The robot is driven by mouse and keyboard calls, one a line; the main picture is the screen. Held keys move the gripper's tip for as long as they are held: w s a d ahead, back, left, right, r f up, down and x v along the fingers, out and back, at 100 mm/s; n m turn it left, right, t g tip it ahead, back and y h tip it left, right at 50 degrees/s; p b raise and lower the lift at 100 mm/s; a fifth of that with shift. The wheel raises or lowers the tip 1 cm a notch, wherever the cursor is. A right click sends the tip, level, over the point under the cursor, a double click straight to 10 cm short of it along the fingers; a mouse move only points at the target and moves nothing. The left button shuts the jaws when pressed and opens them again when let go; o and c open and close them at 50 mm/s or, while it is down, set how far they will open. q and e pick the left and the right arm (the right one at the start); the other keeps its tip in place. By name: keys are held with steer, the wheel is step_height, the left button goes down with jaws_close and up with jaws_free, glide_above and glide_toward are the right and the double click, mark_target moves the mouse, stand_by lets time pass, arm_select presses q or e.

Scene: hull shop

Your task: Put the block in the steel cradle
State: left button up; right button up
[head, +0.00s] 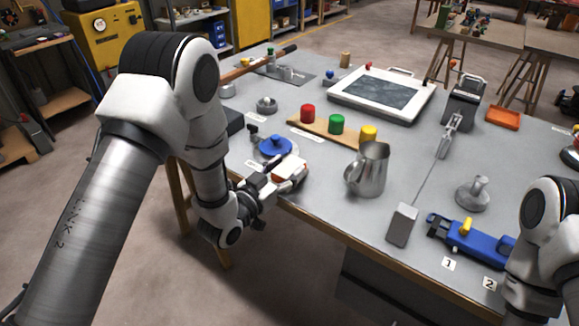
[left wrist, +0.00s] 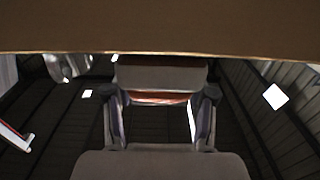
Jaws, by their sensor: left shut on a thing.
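My left gripper (head: 284,181) is at the near left edge of the workbench, shut on a small pale block with an orange-red band (head: 290,167). In the left wrist view the block's reddish band (left wrist: 160,98) shows between the two fingers (left wrist: 160,115); much of the block is hidden. A small steel fixture (head: 287,73) sits on a dark mat at the back left of the bench, well beyond the gripper; I cannot tell surely that it is the cradle. My right arm shows at the lower right, but its gripper is out of view.
A blue round piece (head: 275,146) lies just behind the held block. A steel jug (head: 368,168) stands to the right. A grey block (head: 402,224) and a blue clamp (head: 468,240) are farther right.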

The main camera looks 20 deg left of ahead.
arm_select(q)
steer(key=shift+w+f, duration=0.45)
steer(key=shift+f, duration=0.05)
steer(key=o, duration=1.2)
steer(key=shift+s+r, duration=0.15)
steer(key=shift+s, duration=0.05)
steer(key=shift+s+r, duration=0.1)
